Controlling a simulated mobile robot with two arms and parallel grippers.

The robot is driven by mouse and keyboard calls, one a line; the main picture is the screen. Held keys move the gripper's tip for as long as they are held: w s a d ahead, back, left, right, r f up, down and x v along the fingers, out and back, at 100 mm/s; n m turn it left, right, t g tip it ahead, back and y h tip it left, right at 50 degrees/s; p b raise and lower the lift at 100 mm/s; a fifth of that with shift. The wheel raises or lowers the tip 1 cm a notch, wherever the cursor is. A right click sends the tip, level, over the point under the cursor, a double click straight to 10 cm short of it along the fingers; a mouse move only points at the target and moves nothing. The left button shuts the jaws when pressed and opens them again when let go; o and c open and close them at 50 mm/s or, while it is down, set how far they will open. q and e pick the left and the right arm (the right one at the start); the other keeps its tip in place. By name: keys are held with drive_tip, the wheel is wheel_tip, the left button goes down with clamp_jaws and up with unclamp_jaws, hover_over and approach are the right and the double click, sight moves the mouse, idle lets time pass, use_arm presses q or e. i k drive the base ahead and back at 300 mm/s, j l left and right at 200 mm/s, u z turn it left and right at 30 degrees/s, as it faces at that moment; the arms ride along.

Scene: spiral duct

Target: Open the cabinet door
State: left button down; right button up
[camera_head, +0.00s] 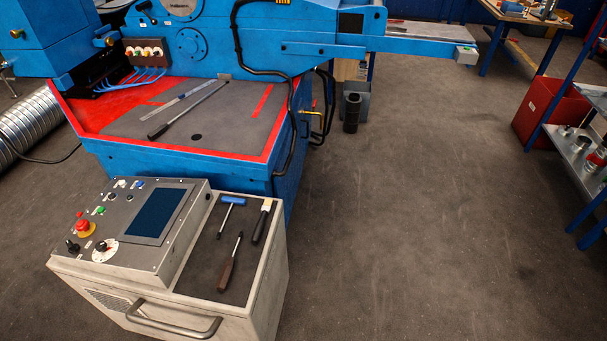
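A light grey cabinet (262,293) stands at the lower left, in front of a blue machine. A metal bar handle (173,320) is fixed across its front face near the top. The lower part of the front is cut off by the picture's bottom edge, so I cannot tell how the door stands. A vent grille (108,300) is to the left of the handle. Neither of my grippers is in view.
A control panel (145,216) and several hand tools sit on the cabinet top. The blue machine (190,170) is behind it. A red bin (548,108) and a blue shelf rack (585,165) stand at the right. The floor (410,240) between is clear.

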sight(286, 187)
drive_tip(key=l+u, duration=0.1)
drive_tip(key=l, duration=0.2)
drive_tip(key=i+l+u, duration=0.1)
drive_tip(key=l, duration=0.2)
drive_tip(key=i+l, duration=0.45)
drive_tip(key=i+l+z, duration=0.15)
drive_tip(key=i+l, duration=0.35)
drive_tip(key=i, duration=0.15)
drive_tip(key=i+l, duration=0.4)
drive_tip(key=i, duration=0.15)
drive_tip(key=i+j, duration=0.15)
drive_tip(key=i, duration=0.35)
drive_tip(key=i+j+z, duration=0.15)
drive_tip(key=i, duration=0.3)
drive_tip(key=i+j, duration=0.2)
drive_tip(key=i, duration=0.3)
drive_tip(key=l+z, duration=0.05)
